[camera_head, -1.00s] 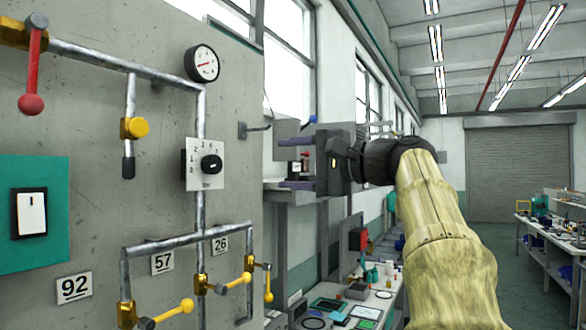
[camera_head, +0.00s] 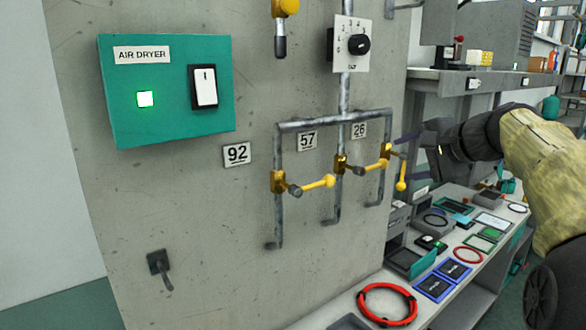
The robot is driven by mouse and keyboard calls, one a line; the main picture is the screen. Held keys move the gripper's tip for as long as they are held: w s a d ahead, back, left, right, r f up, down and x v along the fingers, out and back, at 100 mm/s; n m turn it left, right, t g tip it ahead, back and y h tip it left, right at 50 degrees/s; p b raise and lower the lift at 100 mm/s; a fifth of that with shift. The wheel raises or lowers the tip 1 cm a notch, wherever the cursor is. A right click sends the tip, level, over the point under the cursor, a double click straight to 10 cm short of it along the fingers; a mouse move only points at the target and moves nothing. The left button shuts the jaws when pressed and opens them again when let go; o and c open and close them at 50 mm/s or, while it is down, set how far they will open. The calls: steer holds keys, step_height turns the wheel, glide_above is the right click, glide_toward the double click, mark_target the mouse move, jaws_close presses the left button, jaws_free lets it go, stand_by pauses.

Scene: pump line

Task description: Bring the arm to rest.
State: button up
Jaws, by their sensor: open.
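My gripper (camera_head: 408,160) is at the right of the view, at the end of my arm with its yellowish sleeve. Its two dark fingers point left and stand apart with nothing between them. The fingers are close in the picture to the right-hand yellow valve lever (camera_head: 401,172) on the panel. I cannot tell how far apart in depth they are.
The grey panel (camera_head: 200,220) carries an air dryer box (camera_head: 170,90) with a lit green lamp, a dial (camera_head: 352,44) and yellow-handled valves (camera_head: 318,183). A bench (camera_head: 415,310) below my arm holds a red cable coil (camera_head: 387,303) and several parts. A shelf (camera_head: 500,78) stands behind.

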steer(key=s+a+f+n+g+h+p, duration=0.1)
steer(key=s+a+f+n+g+h, duration=0.15)
steer(key=f, duration=0.85)
steer(key=s+a+f+n+g+h, duration=0.1)
steer(key=s+a+f+n+g, duration=0.2)
steer(key=f, duration=0.7)
steer(key=s+a+f+n+g+h+p, duration=0.1)
steer(key=s+f+n, duration=0.5)
steer(key=s+f, duration=0.8)
steer(key=s+a+g+h, duration=0.1)
steer(key=s+a+g, duration=0.1)
steer(key=s, duration=0.1)
steer(key=shift+s+a+f+n+p, duration=0.2)
steer(key=shift+f+n+p, duration=0.05)
steer(key=shift+n+p, duration=0.1)
